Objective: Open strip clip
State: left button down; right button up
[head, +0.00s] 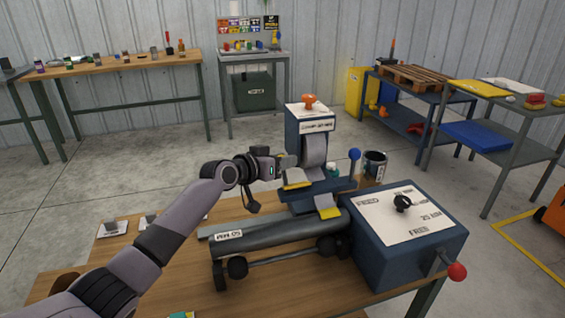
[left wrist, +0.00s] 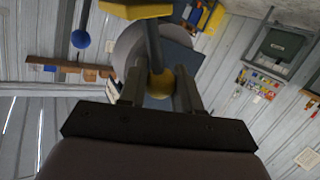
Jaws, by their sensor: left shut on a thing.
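The blue machine (head: 318,185) has a strip-feed post (head: 310,128) with an orange knob on top and a grey roll. A yellow-edged clip plate (head: 296,179) sits at its left side, and yellow also shows at the top of the left wrist view (left wrist: 135,9). My left gripper (head: 281,166) is beside the post, just above that plate. In the left wrist view its two fingers (left wrist: 160,92) are shut on a yellow ball knob (left wrist: 160,82) at the end of a dark rod. Whether the clip is open or closed cannot be told. My right gripper is not in view.
A blue box with a white top (head: 408,222) and a red-knobbed crank (head: 456,271) stands at the right of the wooden table (head: 185,285). A blue ball lever (head: 354,154) and a dark cup (head: 375,165) stand behind.

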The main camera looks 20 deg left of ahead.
pick_arm(q)
jog(key=shift+w+a+f+n+g, duration=0.15)
jog(key=shift+w+f+n+g, duration=0.15)
jog(key=shift+n+g, duration=0.2)
jog(key=shift+w, duration=0.1)
jog(key=c, duration=0.8)
grip_release()
jog(key=v, duration=0.7)
jog(key=shift+a, duration=0.1)
